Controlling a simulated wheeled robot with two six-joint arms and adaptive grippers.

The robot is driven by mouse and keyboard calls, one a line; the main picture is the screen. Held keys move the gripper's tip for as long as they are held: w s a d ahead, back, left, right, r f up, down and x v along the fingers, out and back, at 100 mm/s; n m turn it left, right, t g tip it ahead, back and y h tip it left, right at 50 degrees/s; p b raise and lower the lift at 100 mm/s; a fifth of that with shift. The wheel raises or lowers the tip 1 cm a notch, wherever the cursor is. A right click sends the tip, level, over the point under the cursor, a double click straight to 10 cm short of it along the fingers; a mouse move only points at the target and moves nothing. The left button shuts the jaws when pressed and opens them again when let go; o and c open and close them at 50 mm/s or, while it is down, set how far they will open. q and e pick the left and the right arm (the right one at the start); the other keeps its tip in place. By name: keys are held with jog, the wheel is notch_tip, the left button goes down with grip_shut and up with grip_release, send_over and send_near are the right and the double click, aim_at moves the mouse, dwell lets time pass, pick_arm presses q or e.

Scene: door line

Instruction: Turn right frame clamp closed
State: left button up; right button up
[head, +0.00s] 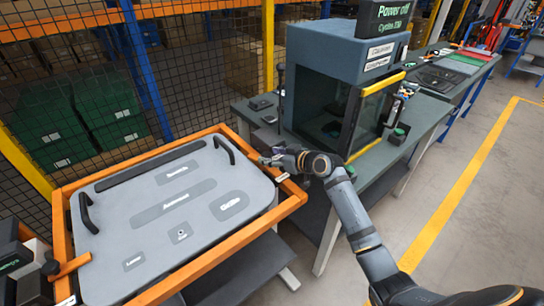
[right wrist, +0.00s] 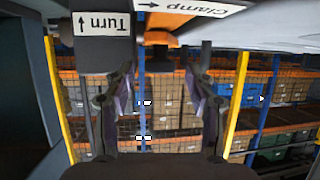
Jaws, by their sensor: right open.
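The grey door panel (head: 165,205) lies in an orange frame (head: 296,198). At the frame's right side stands the dark block of the right clamp (head: 268,139), mostly behind my right gripper (head: 270,160). In the right wrist view, my right gripper (right wrist: 162,78) is open, with its two fingers apart. An orange clamp part (right wrist: 163,38) shows beyond the fingertips, near a dark block (right wrist: 100,56) labelled "Turn". I cannot tell whether the fingers touch it. The clamp's exact angle is hidden in the head view. My left gripper is not in view.
A left clamp with an orange arm (head: 72,266) reaches onto the frame at lower left. A blue-grey machine cabinet (head: 325,70) stands on a bench (head: 375,165) just right of the gripper. Wire fencing (head: 190,70) closes off the back. The floor at right is clear.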

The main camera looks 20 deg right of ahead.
jog(key=v, duration=1.2)
jog(key=shift+f, duration=0.1)
